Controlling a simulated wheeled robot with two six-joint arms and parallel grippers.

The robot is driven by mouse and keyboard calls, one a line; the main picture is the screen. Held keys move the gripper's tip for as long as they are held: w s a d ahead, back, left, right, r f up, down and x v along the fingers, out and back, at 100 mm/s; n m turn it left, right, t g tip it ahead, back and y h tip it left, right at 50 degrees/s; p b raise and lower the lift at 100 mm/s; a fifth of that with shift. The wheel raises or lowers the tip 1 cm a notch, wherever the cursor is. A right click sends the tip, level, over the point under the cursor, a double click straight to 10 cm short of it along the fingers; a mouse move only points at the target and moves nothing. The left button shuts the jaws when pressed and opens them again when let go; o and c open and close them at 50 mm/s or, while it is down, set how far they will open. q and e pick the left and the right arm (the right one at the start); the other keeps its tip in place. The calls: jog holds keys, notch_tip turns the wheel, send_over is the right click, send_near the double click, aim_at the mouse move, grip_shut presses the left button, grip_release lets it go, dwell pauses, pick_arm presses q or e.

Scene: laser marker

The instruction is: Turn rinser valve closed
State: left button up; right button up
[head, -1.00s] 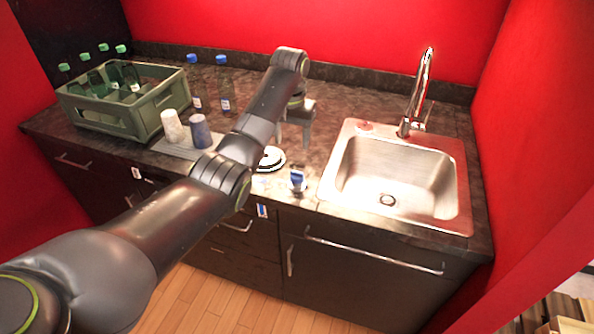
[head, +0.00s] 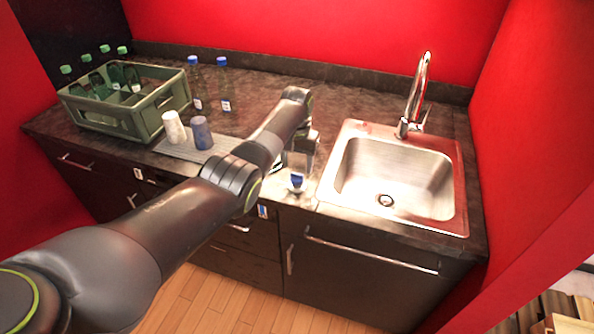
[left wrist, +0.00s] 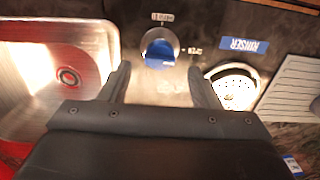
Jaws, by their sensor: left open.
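The rinser valve is a round blue knob on a pale metal plate with small printed labels. It shows in the head view (head: 296,181) at the counter's front edge, just left of the sink, and in the left wrist view (left wrist: 159,50). My left gripper (head: 295,160) is open and empty, above the counter close to the knob. In the left wrist view its fingers (left wrist: 160,78) point toward the knob, which lies between and just beyond the tips, apparently untouched. A round white rinser (left wrist: 233,88) with a blue "RINSER" label (left wrist: 243,45) is beside it. My right gripper is out of view.
The steel sink (head: 350,195) with its tall faucet (head: 418,95) is on the right. A green bottle crate (head: 125,125), two blue-capped bottles (head: 224,85) and two cups on a grey mat (head: 178,150) stand to the left.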

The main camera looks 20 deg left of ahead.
aim_at(297, 174)
pick_arm(q)
jog(key=shift+f+b, duration=0.35)
jog(key=shift+f, duration=1.75)
jog(key=c, duration=1)
